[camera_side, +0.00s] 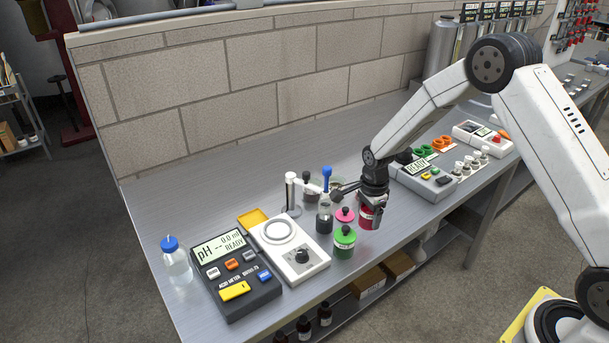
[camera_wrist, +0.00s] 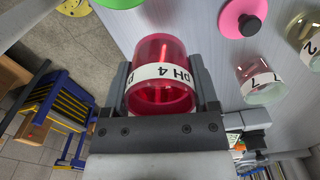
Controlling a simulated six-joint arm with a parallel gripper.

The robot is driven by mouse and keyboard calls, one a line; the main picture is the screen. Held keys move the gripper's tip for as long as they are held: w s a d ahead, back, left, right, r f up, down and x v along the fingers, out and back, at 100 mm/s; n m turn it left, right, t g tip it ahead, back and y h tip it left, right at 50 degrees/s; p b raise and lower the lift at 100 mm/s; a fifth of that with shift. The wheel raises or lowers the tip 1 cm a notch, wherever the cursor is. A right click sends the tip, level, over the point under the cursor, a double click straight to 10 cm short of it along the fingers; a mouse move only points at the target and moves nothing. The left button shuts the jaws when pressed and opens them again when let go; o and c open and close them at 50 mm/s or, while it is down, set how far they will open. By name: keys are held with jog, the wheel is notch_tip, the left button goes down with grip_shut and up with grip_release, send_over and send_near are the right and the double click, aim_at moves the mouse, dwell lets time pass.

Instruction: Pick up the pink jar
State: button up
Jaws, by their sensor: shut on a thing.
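The pink jar (camera_wrist: 160,98) is a see-through red-pink vessel with a white band marked "pH 4". In the wrist view it sits between the two dark fingers of my gripper (camera_wrist: 162,80), which are shut on its sides. In the side view my gripper (camera_side: 372,198) points down near the bench's front edge, with the pink jar (camera_side: 367,217) at its tips, partly covered by the fingers. I cannot tell whether the jar's base touches the bench.
A pink lid with a dark knob (camera_side: 345,214) and a green-lidded jar (camera_side: 344,243) are close by on the left. Another meter (camera_side: 424,180) is behind.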

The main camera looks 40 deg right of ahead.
jog(key=s+a+r, duration=0.1)
jog(key=s+r, duration=0.6)
jog(key=s, duration=0.5)
jog(key=shift+a+r, duration=0.15)
jog(key=shift+r, duration=0.25)
jog(key=shift+r, duration=0.1)
notch_tip(320, 180, up, 11)
jog(key=w+a+r+n, duration=0.1)
jog(key=w+a, duration=0.2)
jog(key=w, duration=0.4)
jog(key=w+a+r+n, duration=0.1)
jog(key=w+a, duration=0.2)
jog(key=w, duration=0.5)
jog(key=w+a+f+n, duration=0.2)
jog(key=w+a+n, duration=0.1)
jog(key=w+a, duration=0.8)
jog(key=f, duration=0.9)
jog(key=a+f, duration=0.1)
jog(key=f, duration=0.4)
jog(key=shift+s+f, duration=0.15)
jog(key=shift+s, duration=0.2)
